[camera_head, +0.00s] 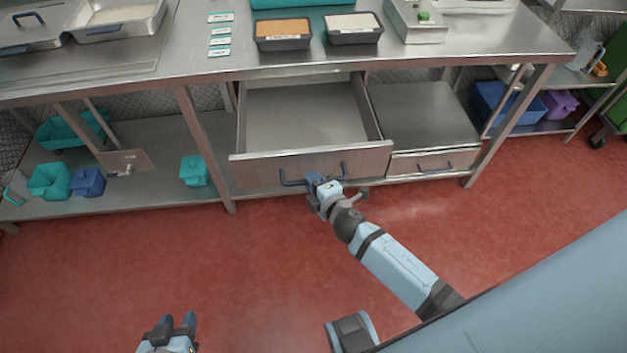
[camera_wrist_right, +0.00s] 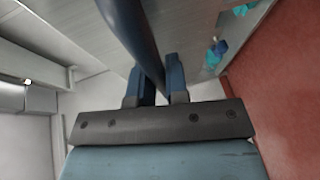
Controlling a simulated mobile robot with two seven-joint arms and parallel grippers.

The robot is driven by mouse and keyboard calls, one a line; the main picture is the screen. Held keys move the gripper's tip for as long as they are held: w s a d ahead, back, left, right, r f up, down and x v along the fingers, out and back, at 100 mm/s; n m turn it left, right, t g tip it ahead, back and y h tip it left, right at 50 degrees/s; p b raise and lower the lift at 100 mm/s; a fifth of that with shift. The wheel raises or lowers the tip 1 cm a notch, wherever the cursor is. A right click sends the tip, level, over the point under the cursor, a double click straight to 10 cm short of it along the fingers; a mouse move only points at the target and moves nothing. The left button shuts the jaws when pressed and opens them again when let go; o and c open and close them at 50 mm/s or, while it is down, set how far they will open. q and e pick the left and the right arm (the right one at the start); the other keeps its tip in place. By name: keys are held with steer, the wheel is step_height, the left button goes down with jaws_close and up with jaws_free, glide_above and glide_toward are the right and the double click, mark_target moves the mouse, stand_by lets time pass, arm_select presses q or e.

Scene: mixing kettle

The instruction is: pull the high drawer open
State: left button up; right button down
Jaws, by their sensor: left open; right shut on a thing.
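The high drawer (camera_head: 310,163) under the steel table stands pulled out, and its empty inside shows in the head view. Its dark blue bar handle (camera_head: 291,182) runs across the wooden front. My right gripper (camera_head: 315,181) is shut on this handle near its middle. In the right wrist view the handle (camera_wrist_right: 135,30) passes between the fingers of my right gripper (camera_wrist_right: 162,85). My left gripper (camera_head: 177,325) is open and empty, low over the red floor at the bottom left, well apart from the drawer.
A lower drawer (camera_head: 433,162) to the right is shut. Two dark trays (camera_head: 283,45) with contents stand on the steel tabletop (camera_head: 270,66). Teal bins (camera_head: 195,170) sit on the lower shelf at left. The red floor (camera_head: 240,270) in front is clear.

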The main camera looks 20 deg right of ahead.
arm_select(q)
steer(key=shift+s+a, duration=0.2)
steer(key=shift+s, duration=0.2)
arm_select(e)
steer(key=shift+s+a, duration=0.1)
steer(key=shift+s, duration=0.3)
arm_select(q)
steer(key=shift+w+d, duration=0.1)
steer(key=shift+d+r, duration=0.1)
steer(key=shift+d, duration=0.05)
arm_select(e)
steer(key=c, duration=1.1)
jaws_free()
steer(key=shift+c, duration=0.2)
steer(key=shift+s, duration=0.1)
arm_select(q)
steer(key=shift+f+b, duration=0.2)
steer(key=shift+b, duration=0.2)
arm_select(e)
steer(key=v, duration=1.3)
steer(key=shift+s, duration=0.3)
